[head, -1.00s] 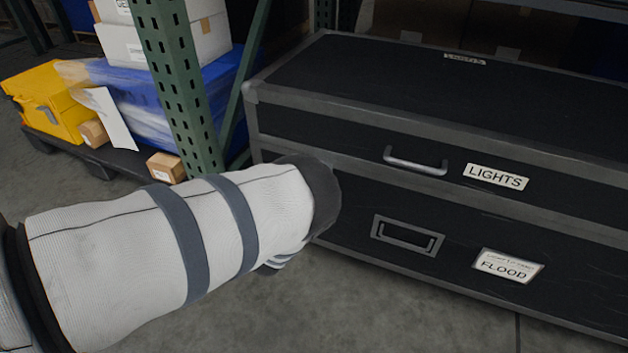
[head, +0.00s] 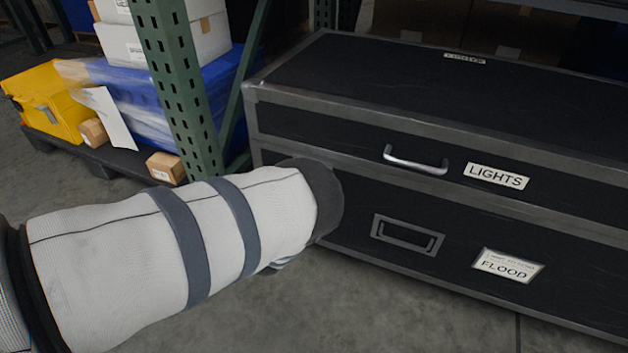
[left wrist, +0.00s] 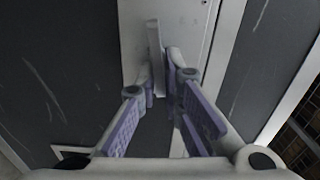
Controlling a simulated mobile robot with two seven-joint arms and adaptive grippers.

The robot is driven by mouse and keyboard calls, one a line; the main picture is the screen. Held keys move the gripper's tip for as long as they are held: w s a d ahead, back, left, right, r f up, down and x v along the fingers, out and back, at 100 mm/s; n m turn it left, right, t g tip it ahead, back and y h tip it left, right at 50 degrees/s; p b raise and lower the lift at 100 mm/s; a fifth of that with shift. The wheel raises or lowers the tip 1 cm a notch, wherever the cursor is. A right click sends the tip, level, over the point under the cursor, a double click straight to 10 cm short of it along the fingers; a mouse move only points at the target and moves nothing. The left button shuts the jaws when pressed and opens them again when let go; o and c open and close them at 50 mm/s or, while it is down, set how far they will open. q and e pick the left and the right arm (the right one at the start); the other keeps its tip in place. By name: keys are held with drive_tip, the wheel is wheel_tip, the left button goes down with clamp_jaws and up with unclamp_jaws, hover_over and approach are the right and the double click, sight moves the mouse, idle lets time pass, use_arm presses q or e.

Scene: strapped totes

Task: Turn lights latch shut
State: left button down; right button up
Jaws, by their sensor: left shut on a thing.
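The black case labelled LIGHTS (head: 350,135) has grey metal edges and a bar handle on its front. My left arm reaches to the left part of its front, and its dark cuff hides the gripper and the latch in the head view. In the left wrist view my left gripper (left wrist: 160,78) has its purple-padded fingers closed on the lights latch (left wrist: 154,42). The latch is a thin pale upright tab in front of a light grey plate (left wrist: 190,30). The fingers cover its lower part. My right gripper is in neither view.
A lower front section labelled FLOOD (head: 507,266) has a recessed handle (head: 407,235). A green rack post (head: 178,100) stands just left of the case. A pallet (head: 90,158) with boxes and a yellow bin (head: 48,100) lies further left. The floor in front is clear.

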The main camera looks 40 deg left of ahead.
use_arm(q)
drive_tip(key=shift+s+f+m, duration=0.2)
drive_tip(key=shift+f+m, duration=0.2)
drive_tip(key=shift+f, duration=0.05)
idle(4.8)
drive_tip(key=c, duration=1.8)
unclamp_jaws()
drive_tip(key=shift+o, duration=0.2)
drive_tip(key=shift+w+r, duration=0.1)
drive_tip(key=shift+r, duration=0.05)
drive_tip(key=v, duration=1.2)
